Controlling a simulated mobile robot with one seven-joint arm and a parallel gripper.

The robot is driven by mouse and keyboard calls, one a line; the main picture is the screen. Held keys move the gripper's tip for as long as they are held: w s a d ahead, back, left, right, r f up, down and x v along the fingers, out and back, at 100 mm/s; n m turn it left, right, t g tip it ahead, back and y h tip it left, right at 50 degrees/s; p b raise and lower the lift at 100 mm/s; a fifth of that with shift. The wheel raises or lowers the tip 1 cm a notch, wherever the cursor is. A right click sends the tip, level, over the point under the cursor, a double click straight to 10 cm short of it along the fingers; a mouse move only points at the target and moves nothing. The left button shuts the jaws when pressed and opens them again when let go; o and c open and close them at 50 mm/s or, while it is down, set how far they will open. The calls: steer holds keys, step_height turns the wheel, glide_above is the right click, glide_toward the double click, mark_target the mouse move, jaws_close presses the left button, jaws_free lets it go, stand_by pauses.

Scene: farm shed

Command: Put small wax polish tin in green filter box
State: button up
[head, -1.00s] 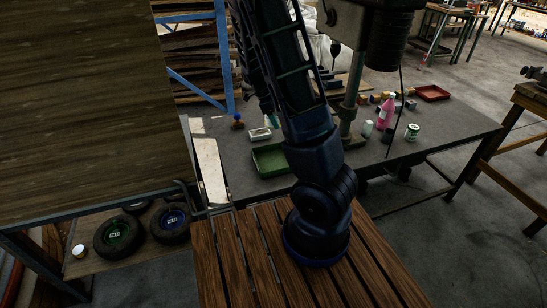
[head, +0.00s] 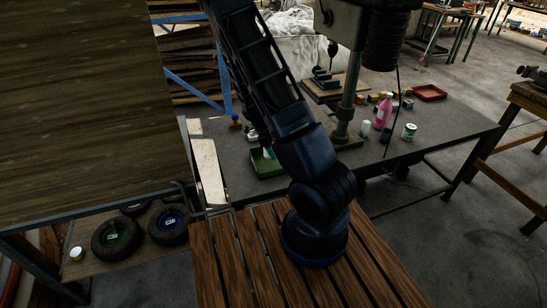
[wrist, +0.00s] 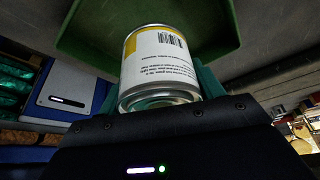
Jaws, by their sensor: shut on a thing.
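In the wrist view, a small tin (wrist: 158,62) with a white label, a barcode and a yellow band stands between the teal fingers of my gripper (wrist: 160,85). My gripper is shut on it. The green filter box (wrist: 90,38) fills the top of that view behind the tin. In the head view the green box (head: 265,170) sits on the grey bench, partly hidden by my arm. My gripper (head: 266,149) is over or at the box there; the tin is hidden in that view. I cannot tell how high it is above the floor of the box.
On the grey bench (head: 440,125), a drill press column (head: 346,105) stands right of my arm. Further right are a pink bottle (head: 384,112), a green-and-white can (head: 409,132) and a red tray (head: 430,92). A slatted wooden surface (head: 235,255) lies in front.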

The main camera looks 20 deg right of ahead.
mark_target(273, 163)
steer(key=shift+f, duration=2.35)
steer(key=shift+f, duration=0.1)
steer(key=o, duration=1.2)
